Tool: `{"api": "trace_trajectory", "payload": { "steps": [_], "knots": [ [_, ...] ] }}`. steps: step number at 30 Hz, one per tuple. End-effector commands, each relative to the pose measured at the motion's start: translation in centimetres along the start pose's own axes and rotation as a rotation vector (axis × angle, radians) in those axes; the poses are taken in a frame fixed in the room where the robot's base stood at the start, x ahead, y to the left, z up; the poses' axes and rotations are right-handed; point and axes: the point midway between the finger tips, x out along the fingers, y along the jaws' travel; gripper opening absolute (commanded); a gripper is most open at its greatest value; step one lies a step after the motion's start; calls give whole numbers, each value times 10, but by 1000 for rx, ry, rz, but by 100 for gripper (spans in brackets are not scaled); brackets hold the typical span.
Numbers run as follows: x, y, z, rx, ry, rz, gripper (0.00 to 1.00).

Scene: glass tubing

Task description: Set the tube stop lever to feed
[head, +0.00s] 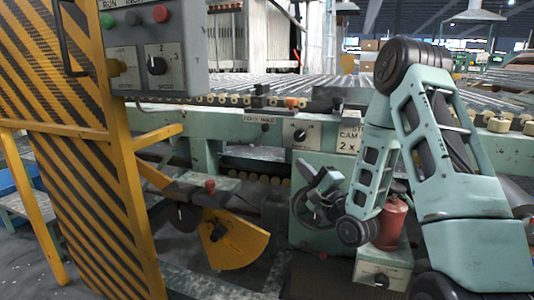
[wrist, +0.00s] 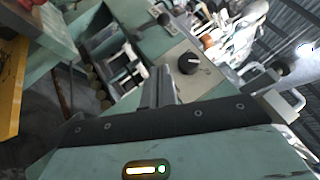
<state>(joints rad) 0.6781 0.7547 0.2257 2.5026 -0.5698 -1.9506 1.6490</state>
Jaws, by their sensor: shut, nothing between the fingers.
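On the machine's front rail is a small label plate (head: 258,120) that seems to read FEED and HOLD. Above it is a black bracket with an orange-ended piece (head: 290,102), perhaps the tube stop lever; its setting cannot be told. A black dial (head: 301,134) on a pale plate sits right of the label, and it also shows in the wrist view (wrist: 188,63). My gripper (wrist: 160,86) is shut and empty, its fingers pointing towards the machine front, apparently short of the dial plate.
A grey control box (head: 155,50) with buttons hangs at upper left. A yellow-black striped guard (head: 85,150) stands at the left. A yellow fan-shaped plate (head: 235,240) sticks out low down. A red canister (head: 391,222) stands close beside my forearm.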

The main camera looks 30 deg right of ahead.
Motion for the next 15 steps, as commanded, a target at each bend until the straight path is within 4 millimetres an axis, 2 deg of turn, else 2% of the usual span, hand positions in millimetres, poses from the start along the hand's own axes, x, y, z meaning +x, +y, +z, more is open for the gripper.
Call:
{"api": "trace_trajectory", "payload": {
  "steps": [3, 15],
  "knots": [
    [-7, -2, -10, 33, 11, -42, 0],
    [-6, -4, -10, 39, 10, -51, 0]
  ]
}}
